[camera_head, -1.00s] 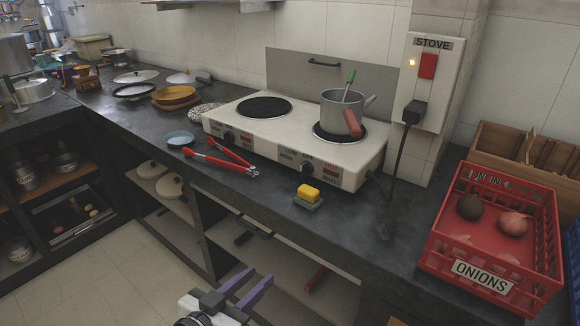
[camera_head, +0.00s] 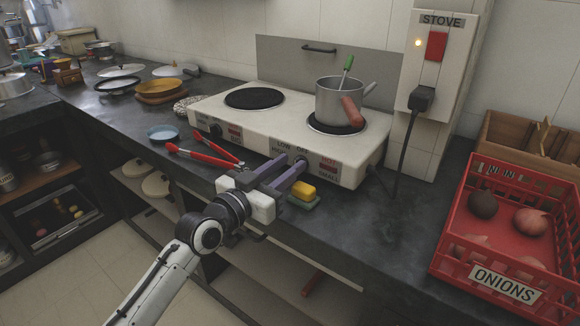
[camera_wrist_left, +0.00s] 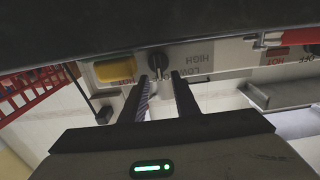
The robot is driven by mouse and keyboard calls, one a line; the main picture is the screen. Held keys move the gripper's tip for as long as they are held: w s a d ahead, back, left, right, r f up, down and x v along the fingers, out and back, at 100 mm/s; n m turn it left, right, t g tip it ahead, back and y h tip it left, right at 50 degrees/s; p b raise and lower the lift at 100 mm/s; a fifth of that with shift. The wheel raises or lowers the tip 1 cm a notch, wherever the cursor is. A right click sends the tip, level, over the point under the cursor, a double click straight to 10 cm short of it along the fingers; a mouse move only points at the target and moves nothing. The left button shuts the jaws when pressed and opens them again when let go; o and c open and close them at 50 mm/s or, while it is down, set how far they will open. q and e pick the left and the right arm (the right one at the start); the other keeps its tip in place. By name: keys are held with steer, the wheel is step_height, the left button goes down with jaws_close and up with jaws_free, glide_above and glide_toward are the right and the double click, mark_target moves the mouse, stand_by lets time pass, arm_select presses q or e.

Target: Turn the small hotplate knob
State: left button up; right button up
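The white double hotplate (camera_head: 235,120) stands on the counter. Its right front knob (camera_head: 302,157), below the smaller plate, is dark and partly hidden by my fingers in the head view. The left wrist view shows the black knob (camera_wrist_left: 157,64) in front of the gap between the fingertips. My left gripper (camera_head: 294,162) is open, its two fingers pointing at the front panel, one on each side of the knob. It also shows in the left wrist view (camera_wrist_left: 160,82). I cannot tell whether the fingers touch the knob. My right gripper is not in view.
A pot (camera_head: 340,102) with a red handle sits on the smaller plate. A yellow-and-green sponge (camera_head: 303,191) lies close beside my left fingers. Red tongs (camera_head: 205,155) lie to the left. A red onion crate (camera_head: 455,215) stands at the right, and a switch box (camera_head: 437,75) is on the wall.

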arm_select(q)
steer(key=shift+w+d, duration=0.35)
steer(key=shift+w, duration=0.15)
jaws_close()
